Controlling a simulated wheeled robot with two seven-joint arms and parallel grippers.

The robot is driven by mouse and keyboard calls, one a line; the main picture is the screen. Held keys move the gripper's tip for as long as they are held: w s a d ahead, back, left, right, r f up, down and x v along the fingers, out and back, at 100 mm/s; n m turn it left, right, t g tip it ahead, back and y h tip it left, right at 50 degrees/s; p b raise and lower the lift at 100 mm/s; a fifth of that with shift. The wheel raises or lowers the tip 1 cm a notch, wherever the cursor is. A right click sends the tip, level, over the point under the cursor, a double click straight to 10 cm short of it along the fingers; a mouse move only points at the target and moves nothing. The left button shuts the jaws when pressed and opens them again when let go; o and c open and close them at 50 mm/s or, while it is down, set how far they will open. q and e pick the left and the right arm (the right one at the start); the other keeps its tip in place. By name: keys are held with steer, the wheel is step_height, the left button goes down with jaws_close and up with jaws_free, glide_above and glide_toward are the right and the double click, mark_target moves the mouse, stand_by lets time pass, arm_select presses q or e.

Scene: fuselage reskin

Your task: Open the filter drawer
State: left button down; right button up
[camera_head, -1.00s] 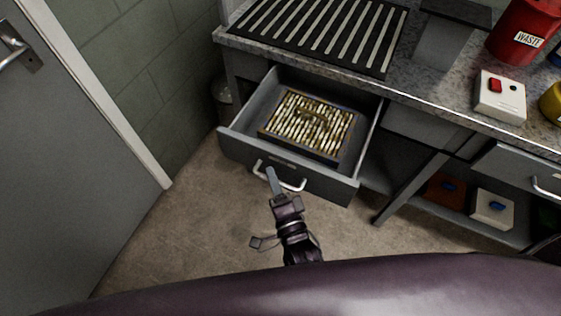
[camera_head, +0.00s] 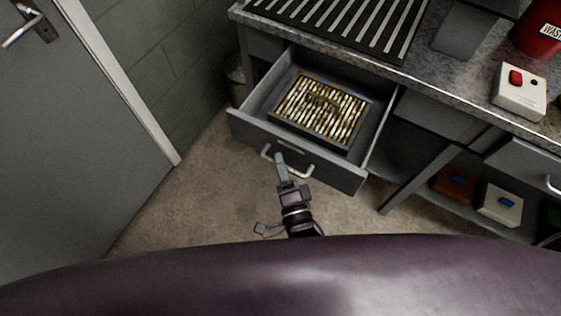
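The filter drawer (camera_head: 330,167) is a grey drawer under the counter, and it stands pulled well out. A filter (camera_head: 320,108) with pale pleats and a brownish frame lies inside it. The drawer's pale bar handle (camera_head: 303,172) is on its front face. My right gripper (camera_head: 281,160) reaches up from below, with its fingertips at the left part of the handle. The fingers overlap in this view, so I cannot tell whether they are open or shut, or touching the handle. My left gripper is not in view.
A speckled counter (camera_head: 440,88) with a striped black grille (camera_head: 345,22) is above the drawer. A white box with a red button (camera_head: 520,92) and a red waste container (camera_head: 542,30) stand on it. A grey door (camera_head: 75,150) is at left. Floor (camera_head: 200,195) is clear in front.

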steer(key=b+v, duration=0.1)
steer(key=v, duration=0.6)
steer(key=shift+s+f, duration=0.1)
steer(key=shift+s, duration=0.05)
steer(key=s+d+f+n+g, duration=0.2)
steer(key=f+n+g, duration=0.2)
steer(key=f, duration=0.9)
steer(key=s+d+f+n+g, duration=0.2)
steer(key=f+n+g, duration=0.25)
steer(key=f, duration=0.75)
steer(key=s+d+f+n+g+h, duration=0.3)
steer(key=s+d+f+n+g, duration=0.5)
steer(key=s+d+f, duration=0.6)
steer(key=s+f+g, duration=0.1)
steer(key=s+f, duration=0.3)
steer(key=shift+d+h, duration=0.3)
steer(key=shift+h, duration=0.1)
